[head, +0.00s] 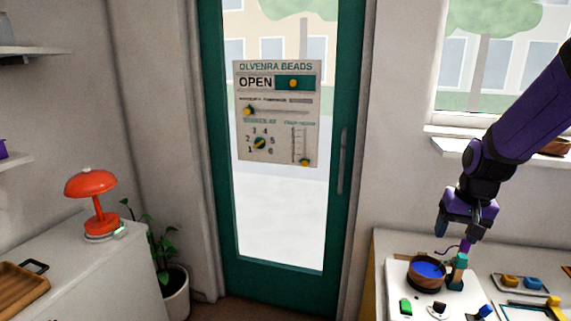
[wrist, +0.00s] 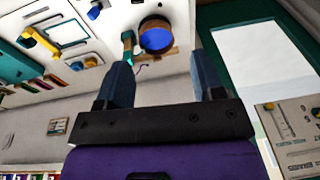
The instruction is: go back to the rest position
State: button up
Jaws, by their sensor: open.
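My gripper (head: 455,240) is on my purple arm at the right of the head view. It hangs above the white board (head: 395,290) on the right-hand counter. In the wrist view my gripper (wrist: 160,68) has its two dark fingers apart, with nothing between them. A brown bowl with blue contents (head: 427,273) sits on the board below it; the bowl also shows in the wrist view (wrist: 156,35). A teal post (head: 459,270) stands beside the bowl, close to the fingers in the head view. Whether they touch I cannot tell.
A teal glass door (head: 212,150) with a bead sign (head: 277,112) is in the middle. A red lamp (head: 95,200) and a wooden tray (head: 22,290) are on the left cabinet. A potted plant (head: 172,280) stands by the door. A second board (head: 528,283) lies right of the bowl.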

jog(key=s+a+r+n+t, duration=0.1)
jog(key=s+a+r, duration=0.2)
jog(key=s+r, duration=0.4)
jog(key=s+a+r+n+t, duration=0.2)
jog(key=s+a+r, duration=0.2)
jog(key=s+r, duration=0.4)
jog(key=s, duration=0.6)
jog(key=shift+s+r+n, duration=0.2)
jog(key=shift+s+n, duration=0.1)
jog(key=shift+s, duration=0.1)
